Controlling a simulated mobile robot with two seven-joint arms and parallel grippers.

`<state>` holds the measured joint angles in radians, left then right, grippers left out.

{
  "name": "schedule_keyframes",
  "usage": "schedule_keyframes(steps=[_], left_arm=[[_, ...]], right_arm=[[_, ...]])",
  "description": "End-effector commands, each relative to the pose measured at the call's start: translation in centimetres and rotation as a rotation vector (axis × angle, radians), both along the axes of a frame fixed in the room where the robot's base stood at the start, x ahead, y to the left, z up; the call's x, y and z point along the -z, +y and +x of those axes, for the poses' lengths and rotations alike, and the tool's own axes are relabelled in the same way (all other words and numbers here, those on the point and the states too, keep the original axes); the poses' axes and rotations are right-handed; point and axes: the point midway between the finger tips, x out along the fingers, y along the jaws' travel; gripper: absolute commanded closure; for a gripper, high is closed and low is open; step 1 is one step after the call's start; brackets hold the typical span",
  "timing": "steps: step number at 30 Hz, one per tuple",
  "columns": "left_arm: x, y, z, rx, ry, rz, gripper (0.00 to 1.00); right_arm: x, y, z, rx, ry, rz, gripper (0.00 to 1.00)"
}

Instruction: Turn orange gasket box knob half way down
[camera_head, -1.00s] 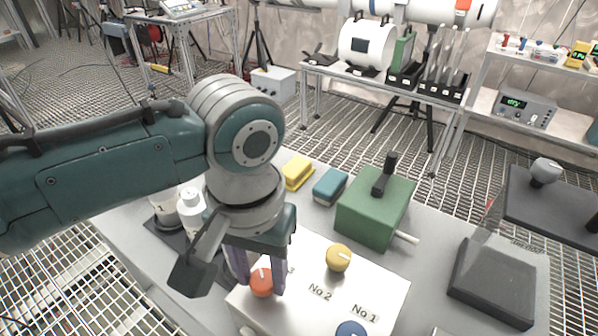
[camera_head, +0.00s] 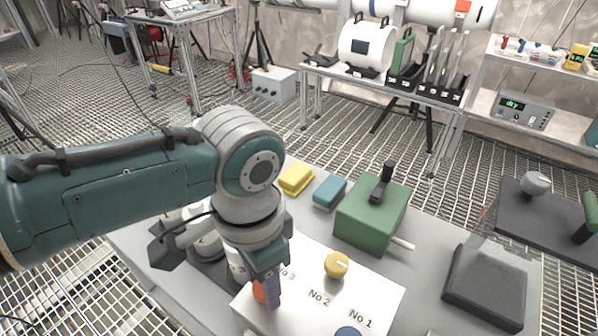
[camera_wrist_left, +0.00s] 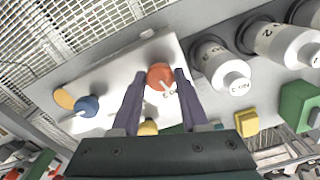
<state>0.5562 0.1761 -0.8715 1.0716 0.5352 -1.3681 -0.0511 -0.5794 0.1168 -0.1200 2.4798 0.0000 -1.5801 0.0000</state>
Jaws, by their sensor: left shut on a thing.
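The orange knob (camera_head: 259,292) sits on the white box (camera_head: 306,300) near the "No 3" label. In the head view it is partly hidden by my left gripper (camera_head: 268,290), which points down over it. In the left wrist view, the orange knob (camera_wrist_left: 159,75) lies between the two purple fingertips of the left gripper (camera_wrist_left: 162,74), one on each side. The gripper is shut on it. A white pointer line shows on the knob, slanting down and right in that view. My right gripper is not in view.
The same box carries a yellow knob (camera_head: 337,265) at "No 2" and a blue knob (camera_head: 348,331) near "No 1". A green box with a black lever (camera_head: 370,215) stands behind it. White bottles (camera_wrist_left: 222,66) stand close beside the box.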

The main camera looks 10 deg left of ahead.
Motion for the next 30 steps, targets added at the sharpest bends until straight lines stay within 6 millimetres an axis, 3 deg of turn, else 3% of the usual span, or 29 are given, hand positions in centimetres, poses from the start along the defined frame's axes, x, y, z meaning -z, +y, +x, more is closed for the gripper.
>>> schedule_keyframes(steps=[30], left_arm=[[0.00, 0.04, 0.25, 0.966, 0.000, -0.002, 1.00]], right_arm=[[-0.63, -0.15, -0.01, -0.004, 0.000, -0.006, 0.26]])
